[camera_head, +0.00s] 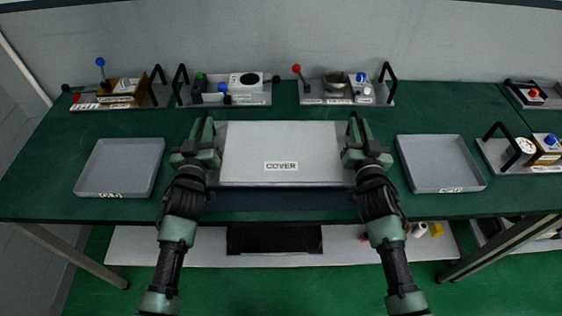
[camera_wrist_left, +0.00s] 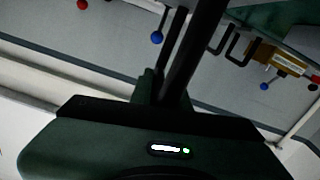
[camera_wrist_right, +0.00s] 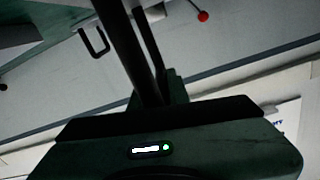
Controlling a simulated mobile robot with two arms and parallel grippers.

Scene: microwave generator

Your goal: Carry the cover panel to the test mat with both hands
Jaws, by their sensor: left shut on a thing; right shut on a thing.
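The cover panel (camera_head: 280,148) is a flat light-grey plate with a "COVER" label near its front edge. In the head view it is level, between my two grippers. My left gripper (camera_head: 208,130) is shut on its left side, and my right gripper (camera_head: 354,130) is shut on its right side. The exact grip points are hidden by the fingers. A dark blue mat (camera_head: 280,201), apparently the test mat, shows as a strip in front of the panel; the rest is hidden beneath it. The wrist views show mostly my own gripper bodies, with no clear panel.
Shallow grey trays stand at left (camera_head: 119,193) and right (camera_head: 464,187) of the panel. Along the back are handled carriers with components: left (camera_head: 88,106), middle (camera_head: 257,99) and right (camera_head: 312,101). Another carrier (camera_head: 497,151) stands far right. Green table surface is bare between these.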

